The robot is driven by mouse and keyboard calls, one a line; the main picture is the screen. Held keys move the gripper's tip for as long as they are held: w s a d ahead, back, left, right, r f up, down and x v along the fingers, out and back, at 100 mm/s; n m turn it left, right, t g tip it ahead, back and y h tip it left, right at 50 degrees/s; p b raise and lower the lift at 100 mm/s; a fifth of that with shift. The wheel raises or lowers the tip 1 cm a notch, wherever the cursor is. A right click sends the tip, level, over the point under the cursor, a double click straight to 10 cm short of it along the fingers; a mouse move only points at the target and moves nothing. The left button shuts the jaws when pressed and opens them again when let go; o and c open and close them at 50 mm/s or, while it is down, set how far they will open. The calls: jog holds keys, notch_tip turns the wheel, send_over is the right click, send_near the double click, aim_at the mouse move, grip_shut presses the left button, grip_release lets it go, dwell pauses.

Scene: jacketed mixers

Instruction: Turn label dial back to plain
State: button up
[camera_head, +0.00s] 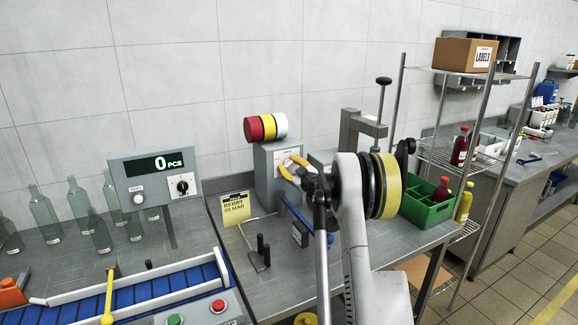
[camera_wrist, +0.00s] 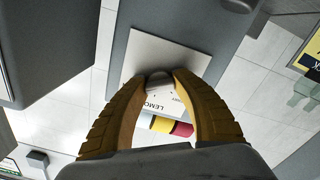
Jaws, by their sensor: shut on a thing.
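The label machine (camera_head: 265,180) is a grey box on the bench, with red, yellow and white label rolls (camera_head: 268,126) on top. My gripper (camera_head: 290,168) is at its front face with yellow fingers. In the wrist view my gripper (camera_wrist: 160,77) is shut on the small grey label dial knob (camera_wrist: 158,77), in front of a pale plate (camera_wrist: 145,48).
A yellow BERRY card (camera_head: 236,208) stands in front of the machine. A counter box reading 0 PCS (camera_head: 158,176), glass bottles (camera_head: 75,205) and a blue conveyor (camera_head: 140,292) are left. A green crate (camera_head: 425,207) and wire shelf (camera_head: 460,160) are right.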

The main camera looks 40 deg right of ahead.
jog(key=o, duration=1.2)
jog(key=v, duration=1.2)
